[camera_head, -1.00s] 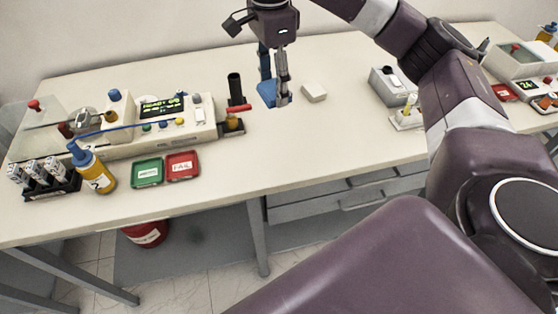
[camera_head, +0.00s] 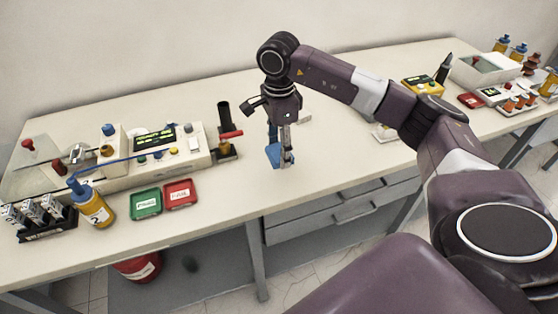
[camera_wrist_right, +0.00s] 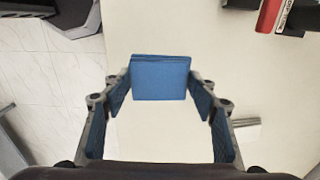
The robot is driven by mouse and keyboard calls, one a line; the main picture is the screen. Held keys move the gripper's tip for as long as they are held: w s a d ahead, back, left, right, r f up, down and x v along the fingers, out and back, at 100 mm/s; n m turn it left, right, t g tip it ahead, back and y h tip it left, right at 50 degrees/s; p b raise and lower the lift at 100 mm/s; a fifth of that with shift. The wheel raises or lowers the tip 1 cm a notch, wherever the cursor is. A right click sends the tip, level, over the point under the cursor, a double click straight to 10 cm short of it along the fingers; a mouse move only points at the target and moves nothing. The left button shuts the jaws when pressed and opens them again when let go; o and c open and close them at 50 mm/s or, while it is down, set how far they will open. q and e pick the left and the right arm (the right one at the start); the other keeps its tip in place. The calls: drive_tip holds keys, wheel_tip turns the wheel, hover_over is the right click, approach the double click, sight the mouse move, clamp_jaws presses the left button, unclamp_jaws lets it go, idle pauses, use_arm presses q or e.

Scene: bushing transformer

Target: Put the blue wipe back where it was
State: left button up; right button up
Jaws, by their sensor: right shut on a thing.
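The blue wipe (camera_head: 273,154) is a small flat blue square held over the bench. My right gripper (camera_head: 286,160) is shut on it and points down. In the right wrist view the wipe (camera_wrist_right: 160,78) sits between the tips of my right gripper's fingers (camera_wrist_right: 161,92), with the pale bench top below it. Whether the wipe touches the bench is hard to tell. My left gripper is not in view.
The green tray (camera_head: 146,204) and red tray (camera_head: 180,193) lie left of the gripper. A test unit (camera_head: 165,148) and black upright tube (camera_head: 224,115) stand behind them. A pale block (camera_head: 304,118) is partly hidden behind my gripper. Bench top (camera_head: 330,160) to the right is clear.

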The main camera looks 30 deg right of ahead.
sight(279, 172)
drive_tip(key=shift+f, duration=0.85)
wheel_tip(279, 172, down, 4)
drive_tip(key=shift+f+p, duration=0.2)
drive_tip(key=shift+p, duration=0.4)
drive_tip(key=shift+f, duration=0.1)
drive_tip(key=o, duration=1)
